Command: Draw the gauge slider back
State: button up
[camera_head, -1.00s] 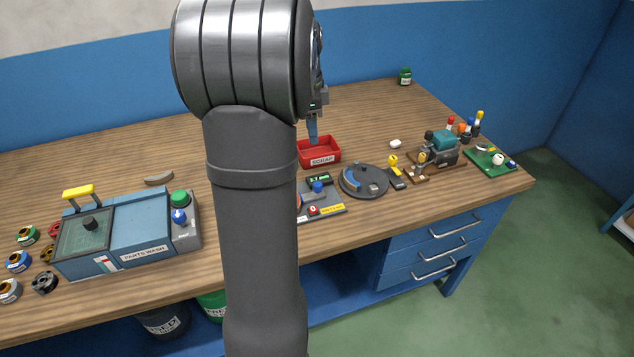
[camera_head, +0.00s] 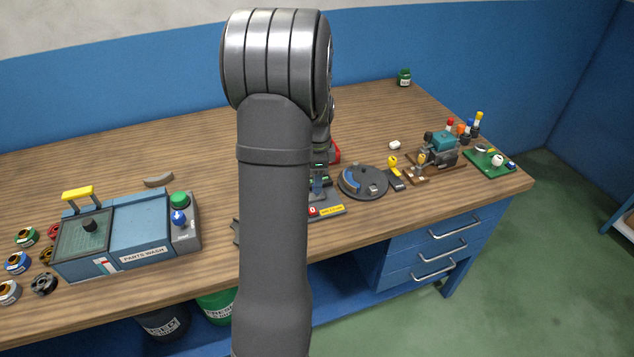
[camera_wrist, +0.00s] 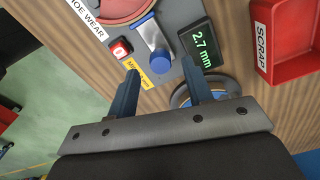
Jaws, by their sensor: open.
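The gauge (camera_wrist: 183,14) is a grey block with a "SHOE WEAR" label and a dark display (camera_wrist: 203,44) reading 2.7 mm in green. Its slider is a silver bar (camera_wrist: 151,33) ending in a round blue knob (camera_wrist: 160,62). A red round part sits at the bar's far end, cut by the frame edge. My gripper (camera_wrist: 160,70) is open and empty, its two blue fingers on either side of the knob in the wrist view. Contact or height cannot be told. In the head view my arm hides most of the gauge; its yellow label (camera_head: 332,210) shows.
On the gauge are a red button (camera_wrist: 120,49) and a yellow label (camera_wrist: 138,73). A red SCRAP tray (camera_wrist: 262,60) lies to the right. A dark turntable (camera_head: 362,182) stands beside the gauge. The parts washer (camera_head: 130,232) is at left.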

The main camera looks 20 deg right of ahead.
jog(key=shift+f, duration=1.15)
grip_shut()
jog(key=shift+d, duration=2.1)
jog(key=shift+c, duration=0.7)
grip_release()
jog(key=shift+d, duration=0.1)
jog(key=shift+o, duration=0.7)
notch_tip(320, 180, up, 18)
jog(key=shift+f, duration=0.25)
